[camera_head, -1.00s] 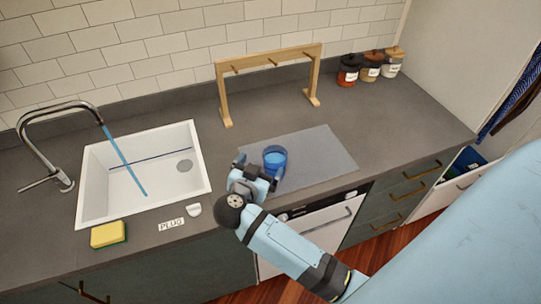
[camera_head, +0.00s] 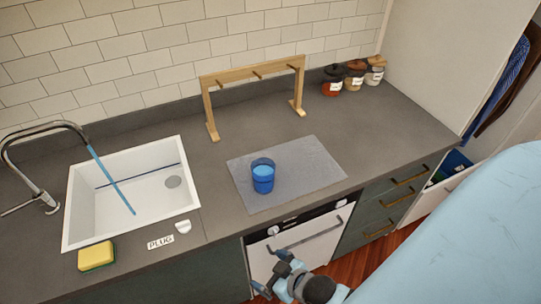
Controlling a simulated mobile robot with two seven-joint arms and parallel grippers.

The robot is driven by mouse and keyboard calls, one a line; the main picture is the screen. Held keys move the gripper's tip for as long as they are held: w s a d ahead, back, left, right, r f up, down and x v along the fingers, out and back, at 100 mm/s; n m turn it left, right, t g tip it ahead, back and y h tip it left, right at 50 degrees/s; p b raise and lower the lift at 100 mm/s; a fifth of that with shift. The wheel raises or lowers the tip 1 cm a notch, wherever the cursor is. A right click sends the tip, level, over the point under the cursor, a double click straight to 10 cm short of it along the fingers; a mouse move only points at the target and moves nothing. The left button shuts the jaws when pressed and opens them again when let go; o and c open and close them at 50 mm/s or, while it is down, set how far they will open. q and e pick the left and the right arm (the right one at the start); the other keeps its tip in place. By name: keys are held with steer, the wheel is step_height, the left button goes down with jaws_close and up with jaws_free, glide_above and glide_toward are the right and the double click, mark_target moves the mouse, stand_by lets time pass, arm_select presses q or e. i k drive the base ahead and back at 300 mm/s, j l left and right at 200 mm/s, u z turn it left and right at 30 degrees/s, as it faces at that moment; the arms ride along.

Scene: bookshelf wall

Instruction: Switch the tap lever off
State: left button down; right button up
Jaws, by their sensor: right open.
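The tap (camera_head: 48,130) arches over the white sink (camera_head: 185,207) at the left, and a blue stream of water (camera_head: 110,178) falls from its spout. Its lever (camera_head: 18,208) sticks out to the left from the tap's base. My right gripper (camera_head: 268,270) is open and empty, low in the picture in front of the white appliance door, well to the right of the tap and below the counter's front edge. My left gripper is not in view.
A blue cup (camera_head: 262,176) stands on a grey mat (camera_head: 310,180). A yellow sponge (camera_head: 96,256), a plug label (camera_head: 160,242) and a white plug (camera_head: 183,227) lie by the sink. A wooden rack (camera_head: 253,72) and several jars (camera_head: 354,78) stand at the back.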

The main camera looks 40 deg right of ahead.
mark_target(44, 197)
steer(key=j+z, duration=0.5)
steer(key=j, duration=0.7)
steer(key=j+z, duration=0.45)
steer(key=j, duration=0.75)
steer(key=k, duration=0.05)
